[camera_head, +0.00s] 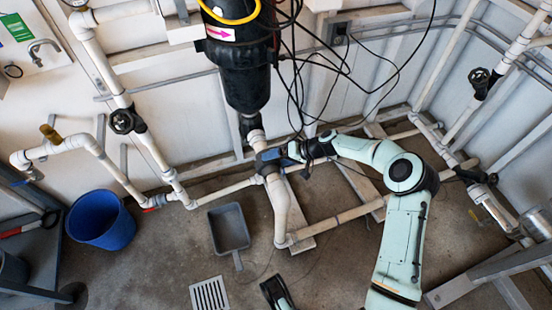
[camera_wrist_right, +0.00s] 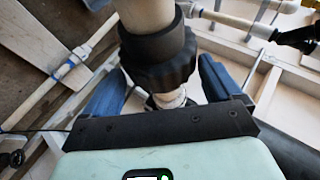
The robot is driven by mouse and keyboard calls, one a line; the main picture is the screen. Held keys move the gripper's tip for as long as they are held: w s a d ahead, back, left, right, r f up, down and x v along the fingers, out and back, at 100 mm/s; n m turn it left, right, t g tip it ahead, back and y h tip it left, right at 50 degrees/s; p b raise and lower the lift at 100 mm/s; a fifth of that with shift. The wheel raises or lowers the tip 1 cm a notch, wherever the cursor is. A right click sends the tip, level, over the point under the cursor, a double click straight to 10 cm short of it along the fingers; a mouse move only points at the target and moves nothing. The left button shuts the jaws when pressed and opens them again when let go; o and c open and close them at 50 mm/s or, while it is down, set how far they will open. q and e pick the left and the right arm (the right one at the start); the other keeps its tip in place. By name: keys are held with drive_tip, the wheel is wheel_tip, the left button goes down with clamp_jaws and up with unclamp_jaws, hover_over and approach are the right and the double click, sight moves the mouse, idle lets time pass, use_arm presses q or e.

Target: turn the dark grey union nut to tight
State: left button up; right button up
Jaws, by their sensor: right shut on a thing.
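The dark grey union nut (camera_wrist_right: 160,58) is a ribbed collar around a pale pipe (camera_wrist_right: 146,14). In the right wrist view it sits between the two blue fingers of my right gripper (camera_wrist_right: 163,88), which is shut on it. The fingers stand on either side of the nut, and their contact faces are partly hidden. In the head view my right gripper (camera_head: 272,157) reaches in from the right to the white pipe (camera_head: 280,205) below the black reactor body (camera_head: 243,75). The gripper hides most of the nut there.
Loose black cables (camera_head: 297,85) hang close above my right gripper. White pipes run low along the wall on both sides. A blue bucket (camera_head: 101,220), a grey dustpan (camera_head: 229,228) and a floor drain (camera_head: 210,295) are at left and centre. Some bare floor lies between them.

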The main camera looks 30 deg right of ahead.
use_arm(q)
drive_tip(key=shift+s+f, duration=0.4)
use_arm(e)
drive_tip(key=shift+s+f+t+y, duration=0.1)
drive_tip(key=shift+f+t+y, duration=0.3)
drive_tip(key=shift+y, duration=0.5)
drive_tip(key=shift+a+f, duration=0.1)
drive_tip(key=o, duration=0.7)
drive_tip(key=shift+o, duration=0.2)
drive_tip(key=shift+s+d+r, duration=0.15)
drive_tip(key=shift+d+r, duration=0.15)
drive_tip(key=shift+d, duration=0.05)
use_arm(q)
drive_tip(key=shift+h, duration=0.3)
drive_tip(key=r+p, duration=0.1)
drive_tip(key=d+r+p, duration=0.1)
drive_tip(key=r, duration=0.1)
drive_tip(key=d+r, duration=0.1)
drive_tip(key=shift+s+r+p, duration=0.2)
drive_tip(key=shift+s+p, duration=0.1)
drive_tip(key=shift+p, duration=0.1)
use_arm(e)
drive_tip(key=v, duration=1.2)
